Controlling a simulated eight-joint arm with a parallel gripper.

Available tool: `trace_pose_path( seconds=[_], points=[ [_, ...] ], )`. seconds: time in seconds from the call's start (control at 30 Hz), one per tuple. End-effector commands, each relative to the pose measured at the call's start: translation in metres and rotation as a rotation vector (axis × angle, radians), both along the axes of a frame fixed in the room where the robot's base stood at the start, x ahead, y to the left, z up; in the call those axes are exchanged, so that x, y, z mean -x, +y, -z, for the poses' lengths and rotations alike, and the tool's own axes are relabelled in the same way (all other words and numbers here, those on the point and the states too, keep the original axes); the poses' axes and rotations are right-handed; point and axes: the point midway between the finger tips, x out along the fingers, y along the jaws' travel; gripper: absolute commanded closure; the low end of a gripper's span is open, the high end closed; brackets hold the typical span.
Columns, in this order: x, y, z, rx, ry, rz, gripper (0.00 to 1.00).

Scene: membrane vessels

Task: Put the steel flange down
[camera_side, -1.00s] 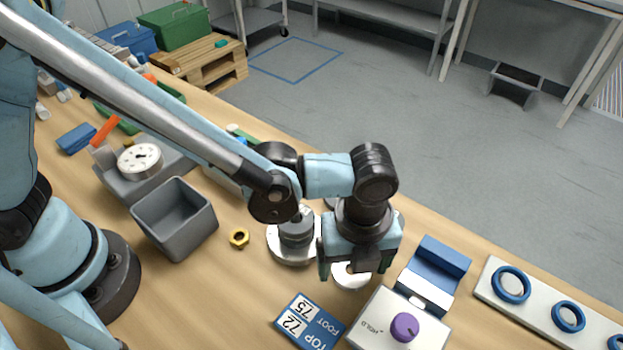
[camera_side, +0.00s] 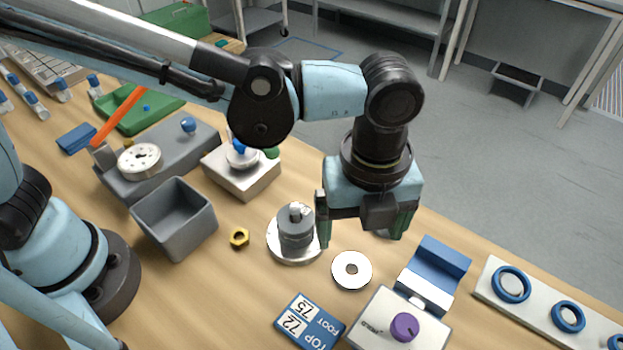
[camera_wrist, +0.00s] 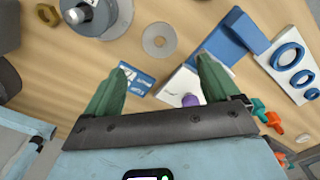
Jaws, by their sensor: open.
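The steel flange (camera_side: 352,283) is a flat, pale ring with a small centre hole. It lies flat on the wooden bench, between the round stand with the grey weight and the white box with the purple knob. It also shows whole in the wrist view (camera_wrist: 147,43). My gripper (camera_side: 362,233) is above the flange and apart from it. Its two green fingers are spread wide with nothing between them, as the wrist view (camera_wrist: 162,68) also shows.
The weight stand (camera_side: 295,254) is close on the flange's left. The knob box (camera_side: 375,321) is near its front right, and a blue card (camera_side: 309,322) lies in front. A grey bin (camera_side: 175,218) and brass nut (camera_side: 239,237) are further left. A ring board (camera_side: 540,308) is at right.

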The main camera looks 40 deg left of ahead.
Motion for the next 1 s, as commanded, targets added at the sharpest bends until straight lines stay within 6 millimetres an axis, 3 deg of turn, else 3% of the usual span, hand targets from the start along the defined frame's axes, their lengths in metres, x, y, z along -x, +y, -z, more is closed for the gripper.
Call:
trace_pose_path(
  seconds=[0.27,0.37,0.47,0.7,1.0],
  points=[
    [-0.001,0.001,-0.024,0.001,-0.001,-0.007,0.11],
    [-0.006,0.012,-0.029,0.015,-0.013,-0.08,0.11],
    [-0.018,0.04,-0.037,0.052,-0.044,-0.267,0.11],
    [-0.04,0.143,-0.053,0.221,-0.152,-0.981,0.11],
    [-0.029,0.256,-0.049,0.514,-0.261,-1.841,0.11]
  ],
)
